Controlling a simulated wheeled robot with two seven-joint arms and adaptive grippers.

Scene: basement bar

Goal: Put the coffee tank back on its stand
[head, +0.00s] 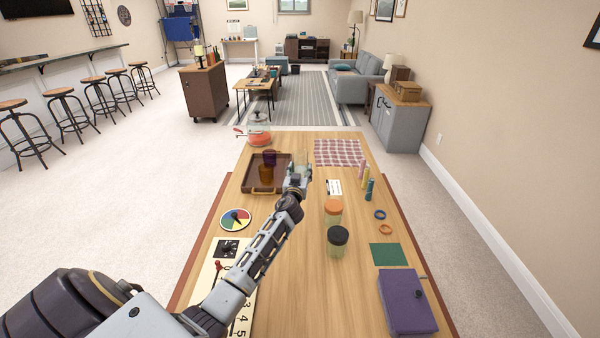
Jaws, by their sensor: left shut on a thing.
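My left gripper (297,182) reaches over the middle of the table and is shut on a small, clear, pale-tinted container (302,167), which looks like the coffee tank. The gripper hides the near part of it. It is beside the right edge of a brown tray (252,187); I cannot tell whether it touches the table. I cannot make out a stand for certain. My right gripper is not in view.
Dark and amber cups (266,174) stand in the tray. To the right are a checked cloth (338,152), slim bottles (369,188), an orange-lidded jar (333,211) and a black-lidded jar (337,243). A purple box (407,302) is near right. Bare wood shows at front centre.

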